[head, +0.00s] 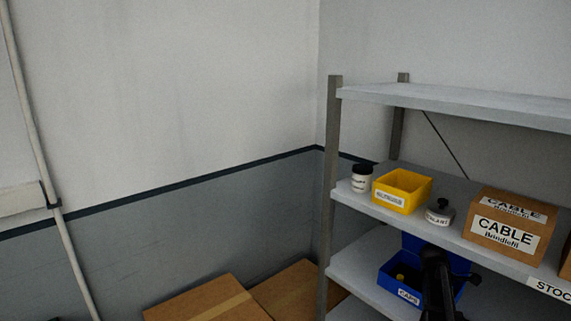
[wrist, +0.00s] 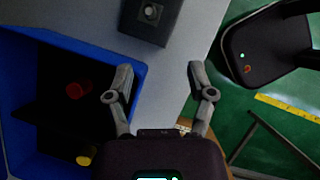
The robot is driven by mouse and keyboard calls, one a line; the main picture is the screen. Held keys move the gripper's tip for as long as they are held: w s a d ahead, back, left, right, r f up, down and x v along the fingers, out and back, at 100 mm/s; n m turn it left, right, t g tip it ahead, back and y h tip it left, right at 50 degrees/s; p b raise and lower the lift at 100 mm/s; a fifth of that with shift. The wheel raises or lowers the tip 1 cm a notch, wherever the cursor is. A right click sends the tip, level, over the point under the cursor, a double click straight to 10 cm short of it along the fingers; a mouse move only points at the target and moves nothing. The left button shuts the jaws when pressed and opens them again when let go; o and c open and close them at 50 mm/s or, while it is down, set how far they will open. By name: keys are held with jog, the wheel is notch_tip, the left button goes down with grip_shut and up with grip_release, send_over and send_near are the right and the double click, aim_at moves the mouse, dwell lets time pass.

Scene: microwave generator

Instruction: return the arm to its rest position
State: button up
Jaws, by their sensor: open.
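My gripper (wrist: 159,75) shows in the wrist view with its two grey fingers spread wide and nothing between them. It is over the edge of a grey shelf, just right of a blue bin (wrist: 125,63). A red cap (wrist: 78,90) and a yellow cap (wrist: 85,158) lie in that bin. In the head view, my dark arm stands in front of the lower shelf and hides part of the blue bin labelled CAPS (head: 390,281). My fingers cannot be made out there.
The middle shelf (head: 352,192) holds a white jar (head: 361,180), yellow bin (head: 411,190), small dark-topped container (head: 439,213) and CABLE box (head: 505,225). A dark box (wrist: 150,18) sits near my fingers. Cardboard boxes (head: 205,302) stand left of the rack. Green floor (wrist: 235,105) lies right.

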jog(key=shift+s+a+f, duration=0.1)
jog(key=shift+s+a, duration=0.1)
jog(key=shift+a, duration=0.3)
jog(key=shift+s+a+f, duration=0.1)
jog(key=shift+s+a, duration=0.05)
jog(key=shift+a, duration=0.3)
jog(key=shift+a+m, duration=0.3)
jog(key=shift+a, duration=0.1)
jog(key=s+a+m+t+y, duration=0.1)
jog(key=s+a+m, duration=0.2)
jog(key=a, duration=0.7)
jog(key=s+a+f+m+y, duration=0.1)
jog(key=a+m, duration=0.4)
jog(key=a, duration=0.6)
jog(key=s+a+f+m+t+y, duration=0.1)
jog(key=s+a+m+y, duration=0.2)
jog(key=a, duration=0.7)
jog(key=shift+s+a+m+t, duration=0.3)
jog(key=shift+s+m, duration=0.1)
jog(key=shift+s, duration=0.6)
